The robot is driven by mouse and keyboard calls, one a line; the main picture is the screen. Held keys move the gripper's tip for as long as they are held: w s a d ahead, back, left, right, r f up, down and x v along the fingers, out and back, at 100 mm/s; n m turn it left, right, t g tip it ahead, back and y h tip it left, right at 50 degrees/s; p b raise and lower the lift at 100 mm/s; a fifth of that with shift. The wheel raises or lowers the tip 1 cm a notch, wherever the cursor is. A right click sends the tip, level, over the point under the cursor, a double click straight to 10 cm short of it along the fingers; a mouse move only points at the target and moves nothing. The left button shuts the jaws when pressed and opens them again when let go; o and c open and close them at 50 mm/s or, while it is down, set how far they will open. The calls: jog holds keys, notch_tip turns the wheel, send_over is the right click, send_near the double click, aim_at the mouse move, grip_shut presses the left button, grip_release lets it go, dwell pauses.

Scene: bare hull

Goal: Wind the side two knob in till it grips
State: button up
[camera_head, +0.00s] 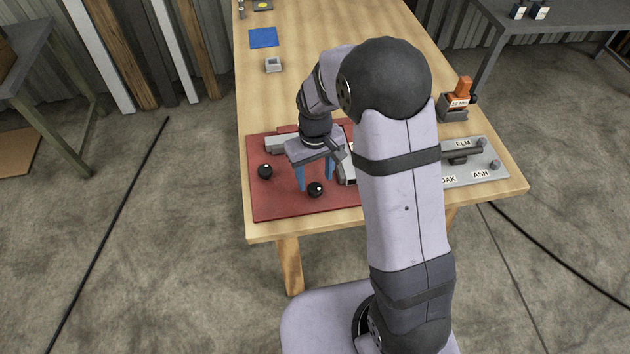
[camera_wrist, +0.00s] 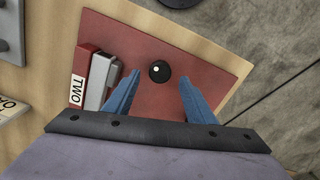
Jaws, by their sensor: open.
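A red board (camera_head: 283,199) lies at the table's near left and carries two black ball knobs. One knob (camera_head: 265,171) is at its left side; the other (camera_head: 316,189) is near its front edge, below my gripper (camera_head: 315,183). In the wrist view this front knob (camera_wrist: 159,71) appears between the blue fingertips of my gripper (camera_wrist: 160,77), with a gap on both sides. The fingers are apart and hold nothing. A grey block (camera_wrist: 100,80) beside a red piece with a TWO label (camera_wrist: 78,92) is left of the knob. Whether the knob's screw touches anything is hidden.
A grey plate (camera_head: 487,172) with ELM, OAK and ASH labels lies at right, partly behind my arm. An orange-and-grey device (camera_head: 457,101) stands behind it. A small grey block (camera_head: 273,65) and a blue square (camera_head: 263,38) lie farther back.

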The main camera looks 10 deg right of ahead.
aim_at(315, 188)
jog(key=shift+f+p, duration=0.3)
jog(key=shift+f, duration=1.55)
jog(key=c, duration=1)
jog(key=shift+c, duration=0.2)
